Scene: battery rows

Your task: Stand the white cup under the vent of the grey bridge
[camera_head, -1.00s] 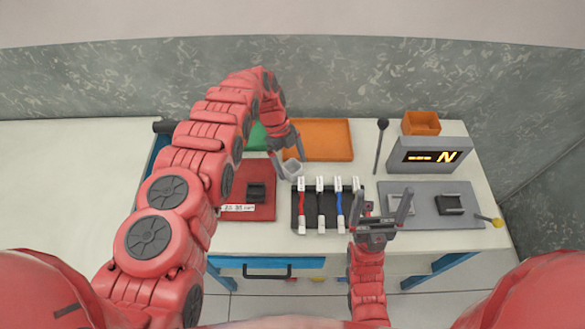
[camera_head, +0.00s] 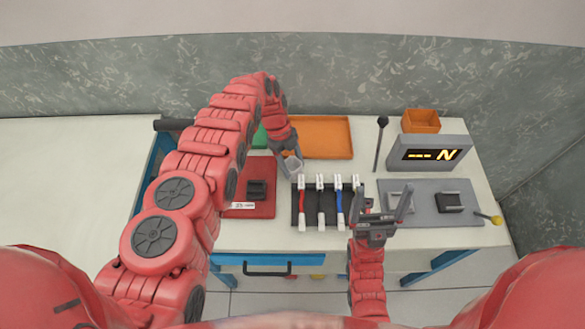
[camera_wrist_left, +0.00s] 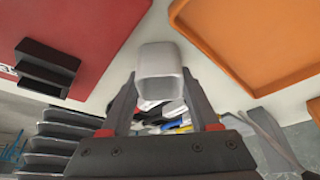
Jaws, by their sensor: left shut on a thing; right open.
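The white cup (camera_head: 292,168) is a small squarish cup with rounded corners. My left gripper (camera_head: 290,160) is shut on it, above the table between the red mat and the black tray. In the left wrist view the cup (camera_wrist_left: 160,72) sits between the two dark fingers. I cannot tell whether it touches the table. On the grey mat stand a small grey bracket-like piece (camera_head: 401,203) and a black one (camera_head: 450,202). I cannot tell which thing is the grey bridge, and no vent can be made out. My right gripper (camera_head: 382,203) is open and empty over the mat's left edge.
A black tray (camera_head: 309,224) holds several coloured strips with white ends. A red mat (camera_head: 263,210) with a black block lies left. An orange tray (camera_head: 325,137) lies behind. A display box (camera_head: 430,154), orange bin (camera_head: 421,120) and dark ladle-like tool (camera_head: 380,145) stand at right.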

